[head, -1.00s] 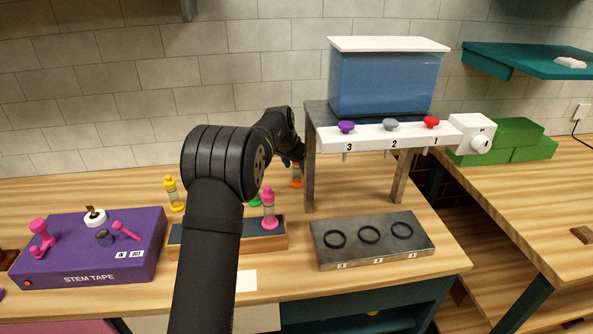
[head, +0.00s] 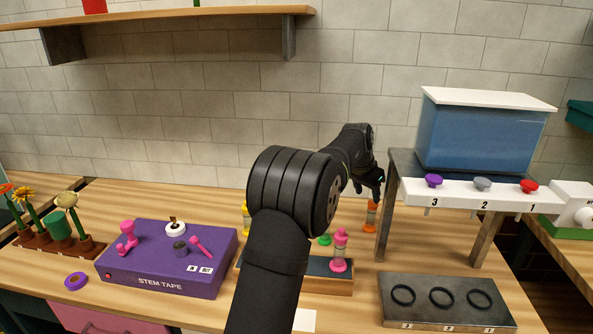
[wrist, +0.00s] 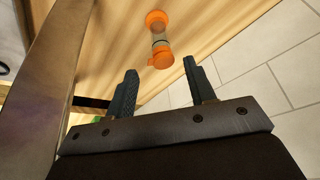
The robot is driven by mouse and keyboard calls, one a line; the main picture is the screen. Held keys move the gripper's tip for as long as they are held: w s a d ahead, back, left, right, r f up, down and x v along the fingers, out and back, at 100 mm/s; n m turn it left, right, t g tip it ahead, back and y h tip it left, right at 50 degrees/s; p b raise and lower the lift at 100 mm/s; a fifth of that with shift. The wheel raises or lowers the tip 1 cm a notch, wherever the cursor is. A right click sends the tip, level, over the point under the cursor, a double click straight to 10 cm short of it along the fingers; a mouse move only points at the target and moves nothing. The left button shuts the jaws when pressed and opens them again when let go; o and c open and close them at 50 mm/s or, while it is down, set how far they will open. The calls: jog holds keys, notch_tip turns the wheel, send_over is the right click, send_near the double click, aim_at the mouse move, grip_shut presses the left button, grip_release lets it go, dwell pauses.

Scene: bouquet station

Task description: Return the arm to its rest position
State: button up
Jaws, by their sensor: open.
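My arm rises from the bottom middle of the head view and bends right toward the water dispenser stand. My gripper (head: 374,192) is at its end, close to the stand's left leg and just above an orange-capped vial (head: 371,216). In the wrist view my gripper (wrist: 163,88) has its two fingers apart with nothing between them. The orange-capped vial (wrist: 158,40) stands on the wood beyond the fingertips, apart from them.
The metal stand (head: 386,210) carries a blue tank (head: 480,135) with numbered knobs. A tray with black rings (head: 440,318) lies in front. A pink vial (head: 340,250), a purple stem tape box (head: 165,270) and potted flowers (head: 60,225) stand to the left.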

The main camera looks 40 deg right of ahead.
aim_at(372, 202)
jog(key=x, duration=1.2)
jog(key=shift+f, duration=0.1)
notch_tip(372, 202, up, 3)
jog(key=shift+f, duration=0.15)
jog(key=shift+r, duration=0.7)
